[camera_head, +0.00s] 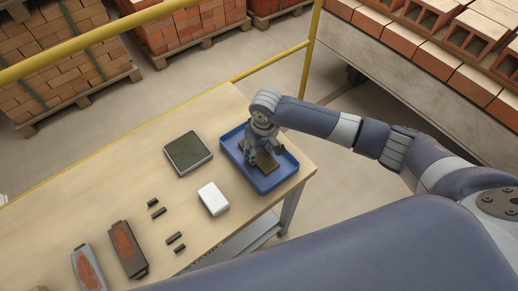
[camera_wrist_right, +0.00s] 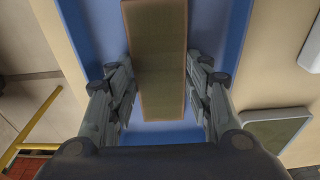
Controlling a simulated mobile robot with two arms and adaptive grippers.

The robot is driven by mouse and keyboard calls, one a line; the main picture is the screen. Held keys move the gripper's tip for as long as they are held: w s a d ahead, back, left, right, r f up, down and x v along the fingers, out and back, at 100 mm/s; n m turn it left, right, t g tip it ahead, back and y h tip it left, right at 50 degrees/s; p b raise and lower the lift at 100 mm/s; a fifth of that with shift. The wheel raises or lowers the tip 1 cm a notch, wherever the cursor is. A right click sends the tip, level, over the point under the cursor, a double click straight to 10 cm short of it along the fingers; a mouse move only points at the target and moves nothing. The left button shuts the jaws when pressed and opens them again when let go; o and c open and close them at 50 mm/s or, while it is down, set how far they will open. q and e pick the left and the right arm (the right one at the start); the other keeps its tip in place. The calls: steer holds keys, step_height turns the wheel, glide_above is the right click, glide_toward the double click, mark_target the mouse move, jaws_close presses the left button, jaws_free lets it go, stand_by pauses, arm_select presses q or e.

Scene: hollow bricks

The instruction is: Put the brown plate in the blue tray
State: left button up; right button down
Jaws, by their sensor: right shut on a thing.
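The brown plate (camera_head: 268,165) is a flat brown-green slab within the blue tray (camera_head: 286,176), near the table's right corner. My right gripper (camera_head: 263,155) reaches down over the tray and is shut on the plate, hiding part of it. In the right wrist view the plate (camera_wrist_right: 157,35) runs lengthwise between the two fingers, with the blue tray floor (camera_wrist_right: 215,30) on both sides. I cannot tell whether the plate touches the tray floor. My left gripper is not in view.
A dark-topped square block (camera_head: 188,153) and a white block (camera_head: 213,199) lie left of the tray. Several small dark pieces (camera_head: 176,239) and two reddish-topped tools (camera_head: 127,248) lie further left. A yellow rail (camera_head: 150,114) runs behind the table.

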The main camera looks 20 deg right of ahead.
mark_target(262, 157)
steer(key=c, duration=0.8)
jaws_free()
steer(key=shift+s, duration=0.1)
steer(key=r, duration=0.4)
steer(key=s+r, duration=0.1)
steer(key=r, duration=0.3)
steer(key=r+b, duration=0.1)
steer(key=r, duration=0.3)
steer(key=shift+s+d, duration=0.15)
steer(key=shift+d, duration=0.05)
